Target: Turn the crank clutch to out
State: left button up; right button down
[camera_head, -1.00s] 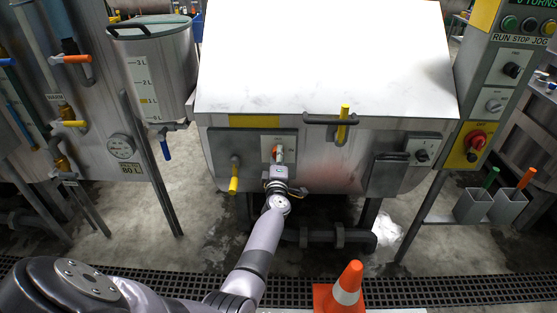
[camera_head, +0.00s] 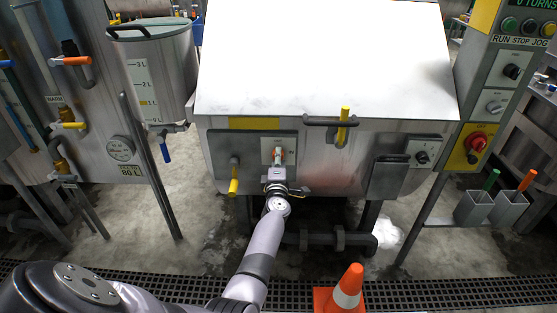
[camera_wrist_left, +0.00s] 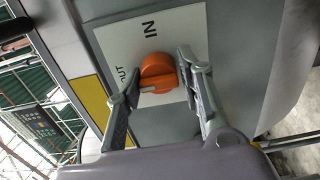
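The crank clutch is an orange rotary knob (camera_wrist_left: 158,74) on a white plate marked IN and OUT. A small white mark on the knob lies at its left end, near the OUT lettering, in the left wrist view. In the head view the knob (camera_head: 278,154) is on the front of the steel drum machine. My left gripper (camera_wrist_left: 158,84) has its fingers apart, one on each side of the knob. The right finger is close against it; firm contact cannot be told. The left gripper (camera_head: 277,173) also shows just below the knob. My right gripper is not in view.
A yellow-handled lever (camera_head: 234,181) is just left of the plate. A yellow-handled crank (camera_head: 343,122) and a dark box (camera_head: 388,177) are to the right. An orange cone (camera_head: 347,290) stands on the floor. A control column (camera_head: 492,90) stands at the right.

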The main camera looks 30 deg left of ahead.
pick_arm(q)
jog(key=o, duration=0.3)
